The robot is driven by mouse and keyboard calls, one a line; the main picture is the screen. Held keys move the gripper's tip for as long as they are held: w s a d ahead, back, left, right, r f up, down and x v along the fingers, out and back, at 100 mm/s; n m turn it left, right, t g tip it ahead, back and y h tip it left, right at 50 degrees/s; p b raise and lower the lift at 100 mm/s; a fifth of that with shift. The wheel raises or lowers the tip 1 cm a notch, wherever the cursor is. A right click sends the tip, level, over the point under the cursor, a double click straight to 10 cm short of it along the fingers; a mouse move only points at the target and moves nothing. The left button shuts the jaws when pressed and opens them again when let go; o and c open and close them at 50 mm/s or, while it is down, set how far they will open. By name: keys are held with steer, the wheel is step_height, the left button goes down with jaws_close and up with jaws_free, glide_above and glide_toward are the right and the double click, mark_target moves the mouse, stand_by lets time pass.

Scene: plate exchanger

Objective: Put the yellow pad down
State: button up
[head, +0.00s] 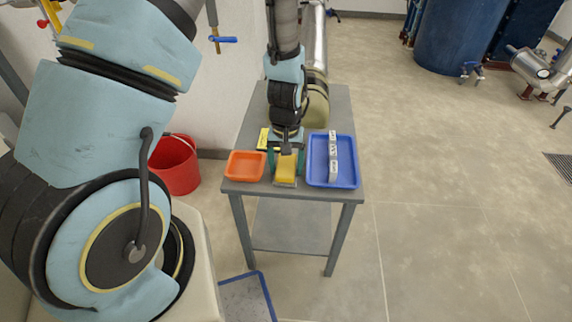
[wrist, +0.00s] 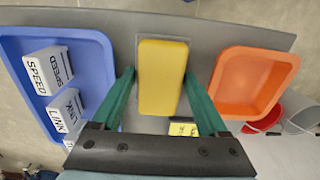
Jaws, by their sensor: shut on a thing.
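The yellow pad (head: 287,169) is between the green fingers of my gripper (head: 286,161), near the front edge of the grey table. In the wrist view the pad (wrist: 162,78) lies lengthwise between the fingertips of my gripper (wrist: 160,76), which press on its two long sides. A pale grey square (wrist: 143,121) shows under and around the pad. I cannot tell whether the pad touches that square or hangs just above it.
An orange tray (head: 245,166) stands left of the pad in the head view, and a blue tray (head: 346,174) with white labelled blocks (head: 333,154) stands right. A yellow-labelled item (head: 263,138) lies behind the orange tray. A red bucket (head: 175,165) is on the floor, left of the table (head: 343,108).

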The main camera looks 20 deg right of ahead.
mark_target(286, 165)
steer(key=o, duration=1.1)
steer(key=shift+f, duration=0.1)
step_height(286, 165, up, 12)
steer(key=a+r+n, duration=0.1)
steer(key=a+r, duration=0.2)
steer(key=a, duration=0.5)
steer(key=a+r+n+t, duration=0.1)
steer(key=a+r, duration=0.3)
steer(key=a, duration=0.5)
steer(key=w+a+r+n, duration=0.1)
steer(key=a+r, duration=0.2)
steer(key=a, duration=0.5)
steer(key=shift+w+a+r+n+t, duration=0.1)
steer(key=shift+a+r+n+t, duration=0.05)
steer(key=shift+r+n+t, duration=0.2)
steer(key=shift+r, duration=0.1)
